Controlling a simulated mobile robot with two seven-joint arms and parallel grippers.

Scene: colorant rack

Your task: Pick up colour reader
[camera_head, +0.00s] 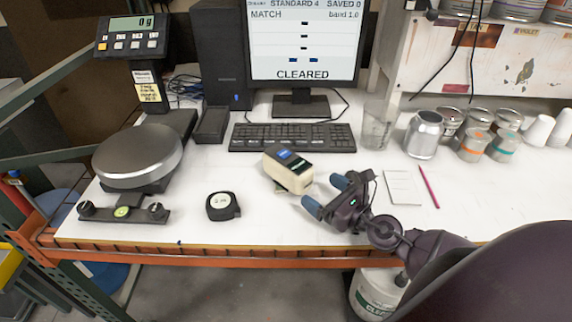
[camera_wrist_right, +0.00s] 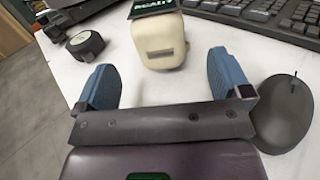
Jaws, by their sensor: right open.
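The colour reader (camera_head: 288,170) is a cream block with a dark top and a blue display. It stands on the white table in front of the keyboard. In the right wrist view the colour reader (camera_wrist_right: 160,42) lies ahead of the fingers, roughly midway between them, with "READY" on its screen. My right gripper (camera_head: 326,193) is open, its blue-tipped fingers just to the right of the colour reader and apart from it. In the right wrist view the right gripper (camera_wrist_right: 163,85) has nothing between its fingers. My left gripper is not in view.
A black tape measure (camera_head: 222,206) sits left of the reader, and a scale (camera_head: 138,157) stands further left. The keyboard (camera_head: 292,137) lies behind. A dark mouse (camera_wrist_right: 283,112) is close to the right finger in the wrist view. A notepad (camera_head: 403,187) and pink pencil (camera_head: 429,187) lie to the right.

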